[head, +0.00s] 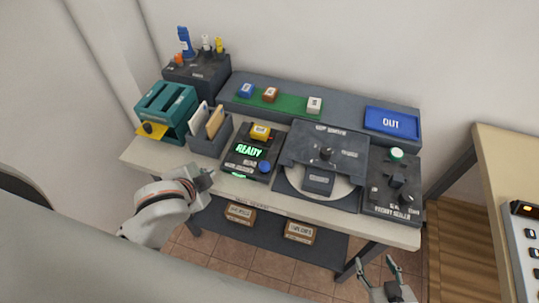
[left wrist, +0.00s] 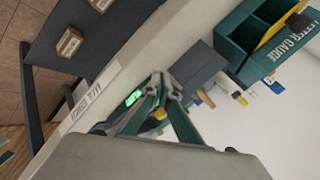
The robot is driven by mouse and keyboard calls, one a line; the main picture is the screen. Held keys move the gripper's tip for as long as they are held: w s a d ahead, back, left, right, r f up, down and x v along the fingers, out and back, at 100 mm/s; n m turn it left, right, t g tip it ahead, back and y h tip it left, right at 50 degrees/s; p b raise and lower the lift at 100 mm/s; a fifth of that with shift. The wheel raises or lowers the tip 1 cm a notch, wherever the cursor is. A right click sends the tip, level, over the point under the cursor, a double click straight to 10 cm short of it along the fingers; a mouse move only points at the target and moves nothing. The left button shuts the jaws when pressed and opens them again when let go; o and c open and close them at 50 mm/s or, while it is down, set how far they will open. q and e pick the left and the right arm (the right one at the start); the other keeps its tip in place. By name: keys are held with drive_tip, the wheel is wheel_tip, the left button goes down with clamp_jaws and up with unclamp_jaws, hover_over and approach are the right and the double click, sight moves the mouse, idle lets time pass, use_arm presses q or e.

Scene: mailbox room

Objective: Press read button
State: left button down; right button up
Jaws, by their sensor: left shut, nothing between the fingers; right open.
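A dark device with a green lit "READY" display (head: 249,151) stands mid-table in the head view. It has a blue round button (head: 265,167) at its lower right and a yellow block (head: 260,132) at its top. I cannot read which part is marked read. My left gripper (head: 209,176) is shut and empty, left of and in front of the device, apart from it. In the left wrist view its closed fingers (left wrist: 158,82) partly cover the device, with green lit text (left wrist: 134,97) beside them. My right gripper (head: 379,268) is open and empty, in front of the table at the lower right.
A teal letter gauge (head: 168,108) and a grey holder with envelopes (head: 211,137) stand left of the device. A dark machine with a round plate (head: 325,160) stands to its right. A blue OUT tray (head: 391,122) is at the back right. Two labelled boxes sit on the lower shelf.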

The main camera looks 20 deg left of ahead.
use_arm(q)
drive_tip(key=w+d+r+m+h, duration=0.1)
drive_tip(key=d+r+m, duration=0.1)
drive_tip(key=w+d+r+m+h, duration=0.1)
drive_tip(key=w+d+r+m, duration=0.1)
drive_tip(key=d, duration=0.1)
drive_tip(key=w+d+r+m+t, duration=0.1)
drive_tip(key=d, duration=0.1)
drive_tip(key=shift+w+d+r+m+h, duration=0.3)
drive_tip(key=shift+r+m+h, duration=0.1)
drive_tip(key=w+d+r+m+g+h, duration=0.1)
drive_tip(key=d+r+m, duration=0.4)
drive_tip(key=m, duration=0.9)
drive_tip(key=shift+w+d+r+m+h, duration=0.3)
drive_tip(key=shift+w+r+h, duration=0.2)
drive_tip(key=shift+w, duration=0.15)
use_arm(e)
drive_tip(key=shift+s+r, duration=0.1)
drive_tip(key=shift+s, duration=0.2)
